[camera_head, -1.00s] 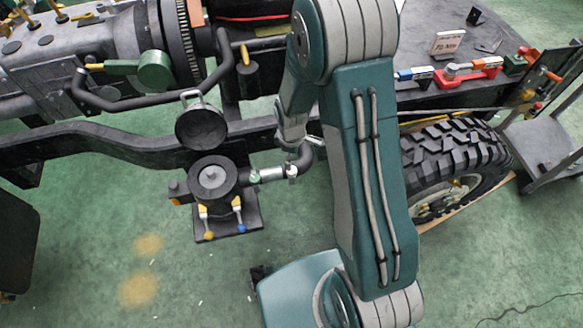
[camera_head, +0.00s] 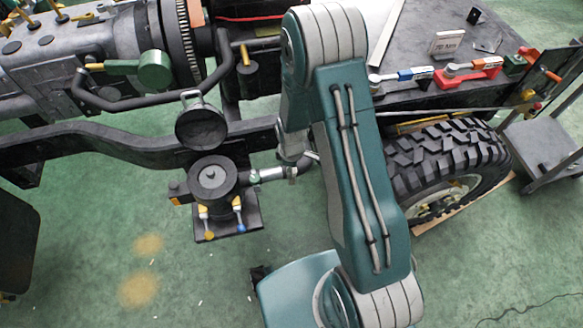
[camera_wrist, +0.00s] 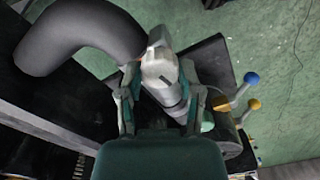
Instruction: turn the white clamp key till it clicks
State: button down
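In the wrist view, a whitish clamp key (camera_wrist: 158,66) sits between the two fingers of my gripper (camera_wrist: 160,82), beside the open end of a thick dark hose elbow (camera_wrist: 85,30). A silvery pipe section runs from it toward the lower right. The fingers stand close on either side of the key; whether they touch it or leave a small gap is unclear. In the head view, my gripper (camera_head: 290,145) is mostly hidden behind my arm, close to the hose and its metal clamp (camera_head: 268,174).
A round dark pump (camera_head: 212,177) with yellow and blue levers stands left of the clamp. The black chassis rail (camera_head: 110,145) runs behind it. A large tyre (camera_head: 440,165) is to the right. Red and blue clamps lie on the dark table (camera_head: 440,98). Green floor is clear in front.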

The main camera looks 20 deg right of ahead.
jog(key=shift+m, duration=0.3)
jog(key=m, duration=1.1)
dwell(0.4)
dwell(0.5)
jog(key=shift+c, duration=1.3)
grip_release()
notch_tip(320, 180, up, 12)
